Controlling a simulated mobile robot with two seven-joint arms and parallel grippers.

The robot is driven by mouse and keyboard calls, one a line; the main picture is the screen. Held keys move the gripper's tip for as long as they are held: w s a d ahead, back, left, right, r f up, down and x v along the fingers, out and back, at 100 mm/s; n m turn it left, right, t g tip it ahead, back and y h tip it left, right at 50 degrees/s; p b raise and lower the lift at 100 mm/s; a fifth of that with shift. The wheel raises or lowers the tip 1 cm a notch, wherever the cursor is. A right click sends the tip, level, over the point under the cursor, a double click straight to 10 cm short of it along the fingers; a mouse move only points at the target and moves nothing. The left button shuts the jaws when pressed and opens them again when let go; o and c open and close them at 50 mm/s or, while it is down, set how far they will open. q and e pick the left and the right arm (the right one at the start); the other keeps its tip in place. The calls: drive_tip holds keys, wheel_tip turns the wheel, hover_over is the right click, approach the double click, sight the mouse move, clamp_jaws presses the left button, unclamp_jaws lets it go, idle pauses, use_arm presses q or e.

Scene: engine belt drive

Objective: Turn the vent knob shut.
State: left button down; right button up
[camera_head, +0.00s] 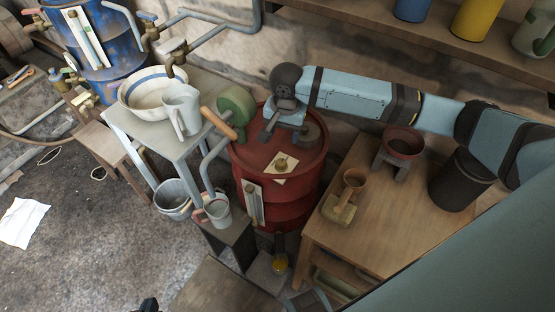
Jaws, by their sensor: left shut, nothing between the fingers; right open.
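The red drum (285,203) stands in the middle of the view. A small brass knob (281,163), which looks like the vent knob, sits on its lid over a pale paper tag. Whether it is open or shut cannot be told. My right gripper (269,136) reaches in from the right, over the back of the lid, behind and apart from the brass knob. It is open. My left gripper (148,305) shows only as a dark tip at the bottom edge, shut and far from the drum.
A green-ended crank with a wooden handle (219,123) stands left of the drum. A side table (192,147) holds a bowl and pitcher (182,108).

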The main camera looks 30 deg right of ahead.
sight(281, 162)
wheel_tip(281, 162, down, 12)
drive_tip(key=shift+w+a+f+b, duration=0.15)
drive_tip(key=shift+f+b, duration=0.1)
drive_tip(key=shift+b, duration=0.45)
drive_tip(key=c, duration=0.9)
